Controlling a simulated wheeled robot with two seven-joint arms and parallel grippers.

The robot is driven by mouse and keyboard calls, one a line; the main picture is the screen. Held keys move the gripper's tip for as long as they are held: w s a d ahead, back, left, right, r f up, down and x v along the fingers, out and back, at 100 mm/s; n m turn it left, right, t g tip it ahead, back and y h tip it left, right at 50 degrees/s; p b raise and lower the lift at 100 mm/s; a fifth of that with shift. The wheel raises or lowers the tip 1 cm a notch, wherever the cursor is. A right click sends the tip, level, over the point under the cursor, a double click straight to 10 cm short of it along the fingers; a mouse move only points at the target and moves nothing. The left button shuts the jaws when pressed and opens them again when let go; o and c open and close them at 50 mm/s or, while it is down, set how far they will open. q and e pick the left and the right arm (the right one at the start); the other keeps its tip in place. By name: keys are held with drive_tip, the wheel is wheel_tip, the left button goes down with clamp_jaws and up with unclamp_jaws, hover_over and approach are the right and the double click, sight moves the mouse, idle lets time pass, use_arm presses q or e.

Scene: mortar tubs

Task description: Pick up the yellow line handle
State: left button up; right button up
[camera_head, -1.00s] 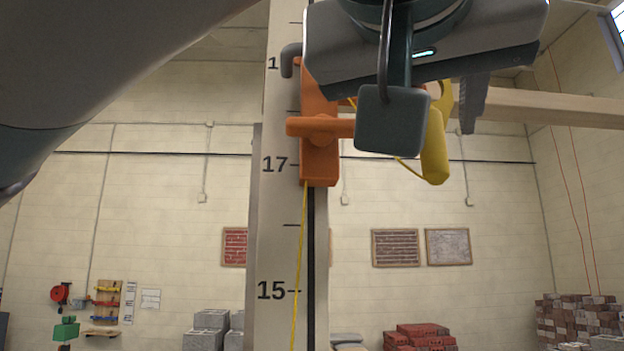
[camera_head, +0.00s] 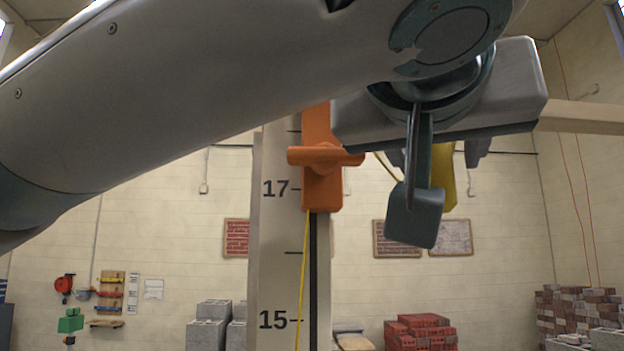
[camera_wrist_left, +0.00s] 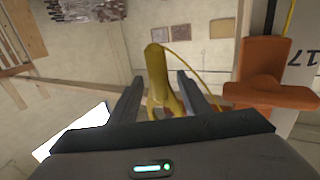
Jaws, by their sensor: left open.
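The yellow line handle (camera_head: 446,180) hangs right of the graduated post, partly hidden behind a finger of my left gripper. In the left wrist view the handle (camera_wrist_left: 157,62) is a rounded yellow grip standing between the two fingers. My left gripper (camera_wrist_left: 160,88) is open around it, with a visible gap on each side. In the head view the left gripper (camera_head: 440,185) comes down from above. A thin yellow line joins the handle to the orange block (camera_head: 322,180) on the post, and another yellow line runs down the post.
The pale post (camera_head: 275,260) with black numbers stands just left of the gripper. A wooden beam (camera_head: 580,118) extends right behind the gripper. Brick stacks (camera_head: 420,332) and grey blocks (camera_head: 208,325) are far back. The space below the handle is clear.

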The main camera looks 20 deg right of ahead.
use_arm(q)
drive_tip(key=shift+w+d, duration=0.3)
clamp_jaws()
idle(0.3)
drive_tip(key=shift+r+b, duration=0.45)
drive_tip(key=shift+b, duration=0.1)
drive_tip(key=s+a+b, duration=0.4)
drive_tip(key=s+b, duration=0.4)
drive_tip(key=s, duration=0.9)
drive_tip(key=shift+s+a+r, duration=0.15)
drive_tip(key=shift+s+r, duration=0.15)
